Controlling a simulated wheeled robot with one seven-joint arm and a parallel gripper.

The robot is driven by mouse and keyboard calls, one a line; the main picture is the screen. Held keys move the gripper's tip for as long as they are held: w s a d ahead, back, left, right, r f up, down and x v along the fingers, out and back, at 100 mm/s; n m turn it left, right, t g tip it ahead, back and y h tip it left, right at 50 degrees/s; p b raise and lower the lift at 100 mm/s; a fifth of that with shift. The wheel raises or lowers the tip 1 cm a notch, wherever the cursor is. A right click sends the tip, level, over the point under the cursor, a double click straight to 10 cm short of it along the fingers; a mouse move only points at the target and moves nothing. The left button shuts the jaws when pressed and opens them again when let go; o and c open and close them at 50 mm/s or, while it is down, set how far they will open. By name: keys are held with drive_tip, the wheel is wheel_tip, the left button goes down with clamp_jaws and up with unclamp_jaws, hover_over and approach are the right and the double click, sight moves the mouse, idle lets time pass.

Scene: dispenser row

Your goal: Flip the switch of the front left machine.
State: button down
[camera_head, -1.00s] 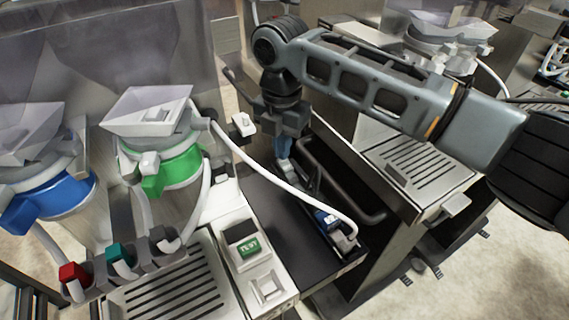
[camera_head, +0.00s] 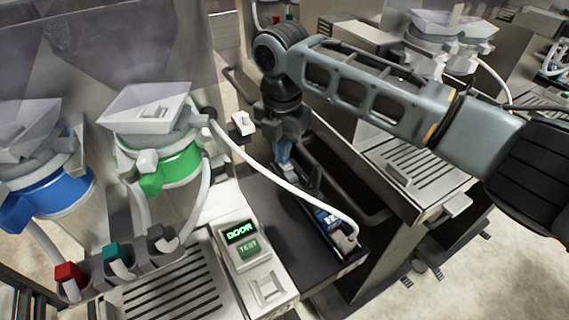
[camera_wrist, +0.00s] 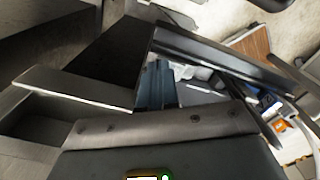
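The nearest machine on the left has a white control panel (camera_head: 262,270) with a lit green display reading "DOOR" (camera_head: 240,232), a TEST button (camera_head: 248,248) and a pale square rocker (camera_head: 268,291). A small white box (camera_head: 243,124), which may be a switch, sits further back, left of my gripper. My gripper (camera_head: 284,160) points down over the dark recess beside the machine, well behind the panel and apart from it. In the wrist view its blue-grey fingers (camera_wrist: 155,88) look close together, with nothing seen between them.
A white hose (camera_head: 270,176) arches just in front of my gripper to a blue fitting (camera_head: 327,218). Dark bars edge the recess. Hoppers with green (camera_head: 170,170) and blue (camera_head: 52,200) collars stand left. A second machine (camera_head: 425,170) is right.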

drive_tip(key=shift+r+p, duration=2.4)
drive_tip(key=shift+r, duration=1.05)
drive_tip(key=shift+f, duration=0.1)
